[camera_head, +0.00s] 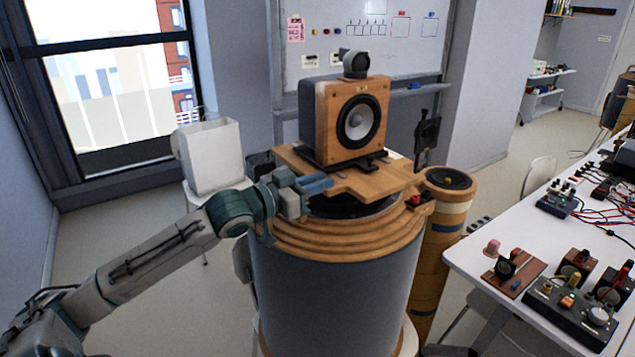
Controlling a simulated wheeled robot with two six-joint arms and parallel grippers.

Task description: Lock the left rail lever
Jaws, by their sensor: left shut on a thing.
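A wooden speaker box (325,125) with a round driver stands on a wooden board (372,184) on top of the large round drum (335,270). My left gripper (314,185) reaches in from the left to the near left edge of the board, beside the speaker's rail. Its blue fingers are shut on a small part there, which looks to be the left rail lever; the gripper mostly hides it, so I cannot tell its position. A small red and black part (415,200) sits at the board's right edge. My right gripper is not in view.
A narrower wooden cylinder (443,225) stands right of the drum, and a black upright bracket (427,138) rises behind it. A white table (500,262) with devices and cables fills the right side. A white box (210,156) stands behind my left arm.

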